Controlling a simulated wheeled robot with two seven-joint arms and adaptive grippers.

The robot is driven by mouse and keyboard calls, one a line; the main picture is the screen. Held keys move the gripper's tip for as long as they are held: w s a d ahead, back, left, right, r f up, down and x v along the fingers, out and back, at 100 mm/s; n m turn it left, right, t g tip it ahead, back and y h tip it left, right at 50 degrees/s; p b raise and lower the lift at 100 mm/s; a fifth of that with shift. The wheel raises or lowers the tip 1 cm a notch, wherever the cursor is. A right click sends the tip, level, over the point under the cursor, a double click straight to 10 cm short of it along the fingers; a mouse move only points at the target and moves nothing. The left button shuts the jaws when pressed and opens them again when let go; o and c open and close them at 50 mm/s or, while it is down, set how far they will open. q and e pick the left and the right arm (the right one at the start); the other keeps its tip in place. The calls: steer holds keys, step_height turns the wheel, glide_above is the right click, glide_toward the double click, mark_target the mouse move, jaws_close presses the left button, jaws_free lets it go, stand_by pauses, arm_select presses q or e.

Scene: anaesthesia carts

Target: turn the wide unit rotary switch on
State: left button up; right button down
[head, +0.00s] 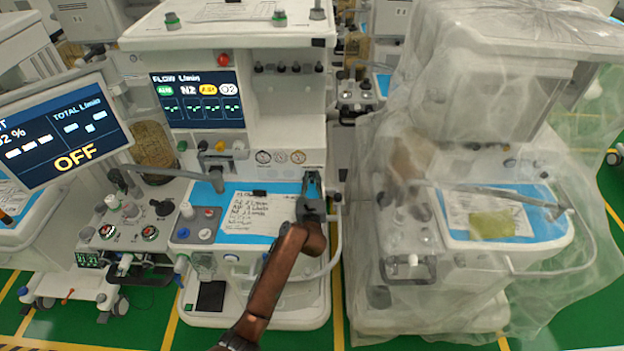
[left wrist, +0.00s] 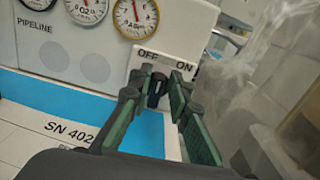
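The rotary switch is a small black knob (left wrist: 156,88) on a white plate marked OFF at left and ON at right, in the left wrist view. Its pointer looks roughly upright; which mark it points to is hard to tell. My left gripper (left wrist: 161,82) is open, with green-padded fingers on either side of the knob; firm contact does not show. In the head view my left gripper (head: 312,184) is at the right end of the middle unit's (head: 265,130) front panel and hides the switch. My right gripper is out of view.
Round gauges (left wrist: 134,14) sit above and left of the switch. A blue-edged worktop with a paper sheet (head: 258,213) lies below. A cart under clear plastic (head: 480,90) stands close on the right. A monitor (head: 62,132) at left reads OFF.

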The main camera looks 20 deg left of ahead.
arm_select(q)
jaws_close()
steer(key=shift+r+m+p, duration=0.2)
steer(key=shift+m+p, duration=0.1)
steer(key=shift+p, duration=0.3)
steer(key=m+p, duration=0.4)
steer(key=p, duration=0.1)
steer(key=shift+w+d, duration=0.1)
steer(key=shift+d, duration=0.3)
steer(key=shift+d+f+m+p, duration=0.1)
steer(key=shift+f+m+p, duration=0.1)
steer(key=shift+m+p, duration=0.55)
steer(key=shift+d+f+m+p, duration=0.1)
steer(key=shift+f+m+p, duration=0.05)
steer(key=shift+m+p, duration=0.55)
steer(key=shift+o, duration=2)
jaws_free()
